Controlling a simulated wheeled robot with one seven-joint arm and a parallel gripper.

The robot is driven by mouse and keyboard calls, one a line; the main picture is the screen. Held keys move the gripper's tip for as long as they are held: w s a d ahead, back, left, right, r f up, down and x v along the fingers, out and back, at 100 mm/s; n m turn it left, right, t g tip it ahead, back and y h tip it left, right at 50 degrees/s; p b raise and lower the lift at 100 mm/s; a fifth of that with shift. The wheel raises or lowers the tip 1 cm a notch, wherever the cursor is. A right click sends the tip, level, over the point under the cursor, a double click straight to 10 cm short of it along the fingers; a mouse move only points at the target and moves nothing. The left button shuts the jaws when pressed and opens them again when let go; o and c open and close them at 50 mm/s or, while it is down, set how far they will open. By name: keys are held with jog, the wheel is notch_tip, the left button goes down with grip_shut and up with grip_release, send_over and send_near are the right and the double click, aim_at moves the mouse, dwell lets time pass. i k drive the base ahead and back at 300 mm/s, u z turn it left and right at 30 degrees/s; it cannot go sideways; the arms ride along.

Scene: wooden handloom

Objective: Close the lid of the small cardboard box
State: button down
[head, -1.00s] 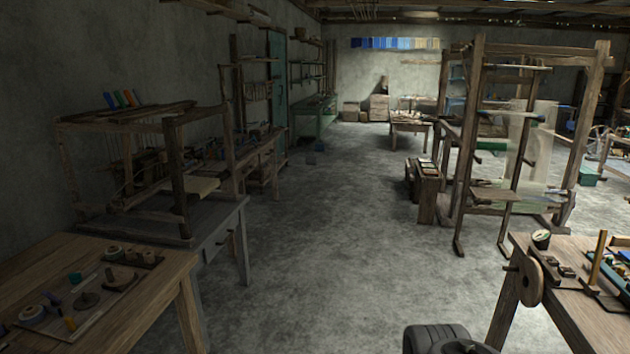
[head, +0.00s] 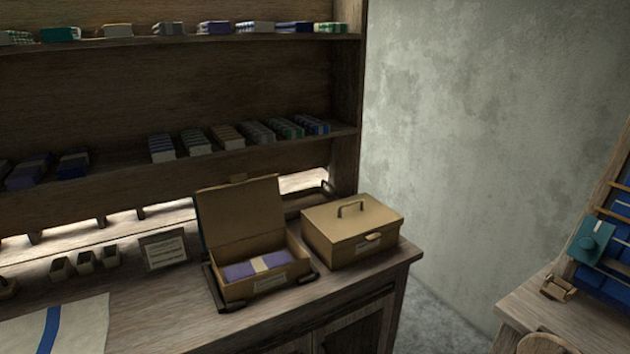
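A small cardboard box (head: 250,284) stands on a wooden counter near its right end, in the head view. Its lid (head: 242,216) is up, leaning back behind the box. A purple bundle with a pale band (head: 258,265) lies inside. The box sits in a dark low tray or frame (head: 219,298). A second cardboard box (head: 352,232) with a handle on top stands right beside it, with its lid shut. My gripper is not in view now.
Shelves (head: 246,141) with folded cloth stacks rise behind the counter (head: 165,309). A small framed card (head: 164,250) and little cups (head: 86,262) stand left of the box. A pale cloth (head: 62,325) lies front left. Another table (head: 545,307) is at right, with a floor gap between.

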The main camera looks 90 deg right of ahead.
aim_at(242, 209)
jog(key=z, duration=2.75)
jog(key=k, duration=0.5)
jog(key=z, duration=0.55)
jog(key=i, duration=0.9)
jog(key=u, duration=0.3)
